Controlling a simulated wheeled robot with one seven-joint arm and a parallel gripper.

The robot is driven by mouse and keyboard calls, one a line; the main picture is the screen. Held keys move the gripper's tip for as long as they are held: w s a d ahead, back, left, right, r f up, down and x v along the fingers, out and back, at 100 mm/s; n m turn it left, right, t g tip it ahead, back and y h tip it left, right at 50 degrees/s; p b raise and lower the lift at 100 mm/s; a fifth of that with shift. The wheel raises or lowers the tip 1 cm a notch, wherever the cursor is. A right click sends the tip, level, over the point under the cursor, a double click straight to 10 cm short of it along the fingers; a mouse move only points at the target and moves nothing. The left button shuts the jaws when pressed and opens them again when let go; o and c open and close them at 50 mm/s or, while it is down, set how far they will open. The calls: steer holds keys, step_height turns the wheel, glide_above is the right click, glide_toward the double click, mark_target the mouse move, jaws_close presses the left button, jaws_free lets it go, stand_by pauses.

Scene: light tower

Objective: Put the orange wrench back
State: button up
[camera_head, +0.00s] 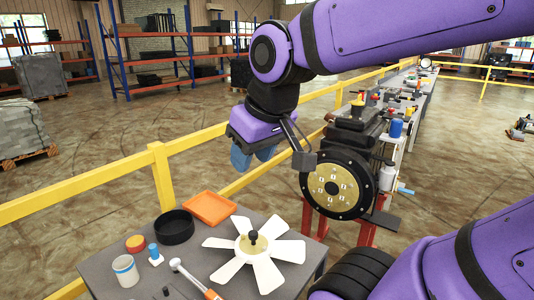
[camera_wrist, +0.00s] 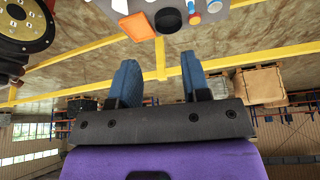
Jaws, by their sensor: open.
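A wrench-like tool with a silver shaft and an orange handle (camera_head: 211,294) lies on the grey table (camera_head: 110,276) at the bottom of the head view, its handle end cut off by the frame edge. An orange tray (camera_head: 209,207) sits on the same table, farther back; it also shows in the wrist view (camera_wrist: 137,26). My gripper (camera_head: 252,158) is above and beyond the table's far edge, apart from the tool. Its two blue fingers are spread with nothing between them in the wrist view (camera_wrist: 160,78).
A white fan-like rotor (camera_head: 257,275) fills the table's right side. A black round dish (camera_head: 174,227), a white cup (camera_head: 126,271) and small parts stand to the left. A black-and-gold disc (camera_head: 335,185) is right of my gripper. Yellow railing (camera_head: 160,180) runs behind the table.

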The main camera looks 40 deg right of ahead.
steer(key=shift+s+d+r, duration=0.15)
steer(key=shift+s+r, duration=0.05)
steer(key=shift+s, duration=0.6)
steer(key=shift+s+d+r, duration=0.1)
steer(key=shift+s+r, duration=0.1)
steer(key=shift+s, duration=0.6)
steer(key=shift+c, duration=0.4)
